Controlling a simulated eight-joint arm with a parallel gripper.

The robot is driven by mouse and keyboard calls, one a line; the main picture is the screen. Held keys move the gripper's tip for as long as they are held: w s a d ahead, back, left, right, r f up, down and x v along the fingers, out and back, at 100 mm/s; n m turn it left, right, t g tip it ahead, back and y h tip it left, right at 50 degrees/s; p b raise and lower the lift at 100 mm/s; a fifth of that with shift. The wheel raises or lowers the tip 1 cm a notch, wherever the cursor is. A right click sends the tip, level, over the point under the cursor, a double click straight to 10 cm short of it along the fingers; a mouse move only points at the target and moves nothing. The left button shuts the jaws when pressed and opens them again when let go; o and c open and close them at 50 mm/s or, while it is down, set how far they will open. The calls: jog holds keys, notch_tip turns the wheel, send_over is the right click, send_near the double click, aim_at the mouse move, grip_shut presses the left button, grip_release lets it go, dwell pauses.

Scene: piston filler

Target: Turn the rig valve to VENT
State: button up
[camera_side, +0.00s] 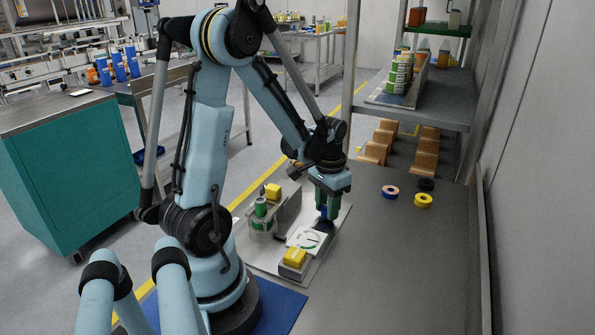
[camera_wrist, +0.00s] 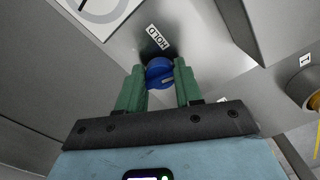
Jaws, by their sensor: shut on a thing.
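The rig valve shows as a round blue knob (camera_wrist: 159,72) in the wrist view, on a light grey panel. A HOLD label (camera_wrist: 157,37), upside down in the picture, lies just beyond it. A lighter bar marks the knob's face; I cannot tell surely which label it points at. No VENT label is readable. My gripper (camera_wrist: 160,82) has its two green fingers on either side of the knob, shut on it. In the side view my gripper (camera_side: 327,212) points down at the rig plate (camera_side: 262,264), beside the white dial (camera_side: 308,239); the knob is mostly hidden there.
A yellow-topped block (camera_side: 294,258) stands near the dial. A green cylinder (camera_side: 261,208) and another yellow part (camera_side: 273,191) are at the rig's left. Tape rolls, including a yellow one (camera_side: 423,201), lie on the bench at right. The bench front right is clear.

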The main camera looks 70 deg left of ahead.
jog(key=m, duration=0.6)
jog(key=shift+a, duration=0.1)
dwell(0.6)
jog(key=o, duration=1)
jog(key=shift+o, duration=0.2)
notch_tip(320, 180, up, 12)
jog(key=shift+r, duration=0.1)
